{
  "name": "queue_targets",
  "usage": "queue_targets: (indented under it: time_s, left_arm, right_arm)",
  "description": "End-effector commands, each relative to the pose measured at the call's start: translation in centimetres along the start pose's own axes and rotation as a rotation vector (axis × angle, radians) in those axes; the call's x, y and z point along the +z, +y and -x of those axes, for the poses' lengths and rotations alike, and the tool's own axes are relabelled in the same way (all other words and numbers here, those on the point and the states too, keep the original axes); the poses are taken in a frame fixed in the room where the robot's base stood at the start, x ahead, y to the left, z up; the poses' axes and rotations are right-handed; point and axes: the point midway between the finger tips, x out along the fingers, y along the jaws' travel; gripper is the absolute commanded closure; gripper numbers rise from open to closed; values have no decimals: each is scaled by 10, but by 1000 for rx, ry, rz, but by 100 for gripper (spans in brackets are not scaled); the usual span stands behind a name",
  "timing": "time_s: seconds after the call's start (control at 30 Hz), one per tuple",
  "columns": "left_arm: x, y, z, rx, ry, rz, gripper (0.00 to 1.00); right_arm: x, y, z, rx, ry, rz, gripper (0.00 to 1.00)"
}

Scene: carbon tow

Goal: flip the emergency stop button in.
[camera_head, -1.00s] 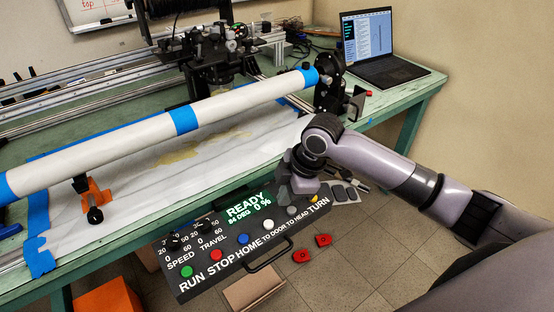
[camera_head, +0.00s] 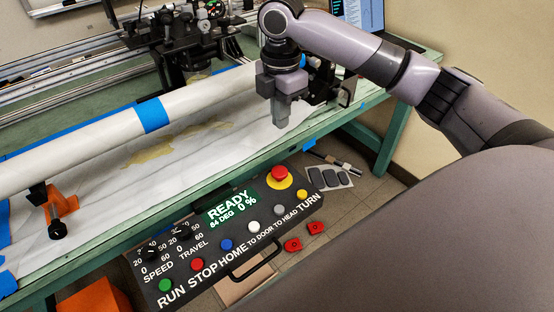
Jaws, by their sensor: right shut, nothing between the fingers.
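The emergency stop button (camera_head: 280,174) is a red mushroom cap on a yellow round base at the far right corner of the dark control panel (camera_head: 246,261). The cap shows clearly; I cannot tell from this view how far in it sits. My right gripper (camera_head: 283,121) is shut and empty, pointing down above the white sheet on the bench, apart from the button and behind it in the picture. My left gripper is not in view.
The panel's display (camera_head: 231,207) reads READY. Coloured buttons and knobs line the panel, with a black handle (camera_head: 259,262) at its front. A long white tube (camera_head: 100,135) lies across the green bench. Red parts (camera_head: 293,245) lie right of the panel. My arm covers part of the laptop (camera_head: 360,14).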

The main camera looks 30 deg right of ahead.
Motion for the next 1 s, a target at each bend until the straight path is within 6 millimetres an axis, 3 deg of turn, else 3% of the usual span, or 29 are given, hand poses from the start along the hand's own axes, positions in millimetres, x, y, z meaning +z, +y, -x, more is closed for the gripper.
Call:
queue_targets:
  time_s: [0.23,0.37,0.8,1.0]
  left_arm:
    - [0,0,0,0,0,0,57]
    - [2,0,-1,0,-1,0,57]
    - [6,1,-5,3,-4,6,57]
    - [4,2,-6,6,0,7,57]
  right_arm:
    - [0,0,-3,0,1,-1,100]
    - [0,0,-16,-3,0,-2,100]
    - [0,0,-106,-2,1,-2,100]
    - [0,0,-132,1,0,-1,100]
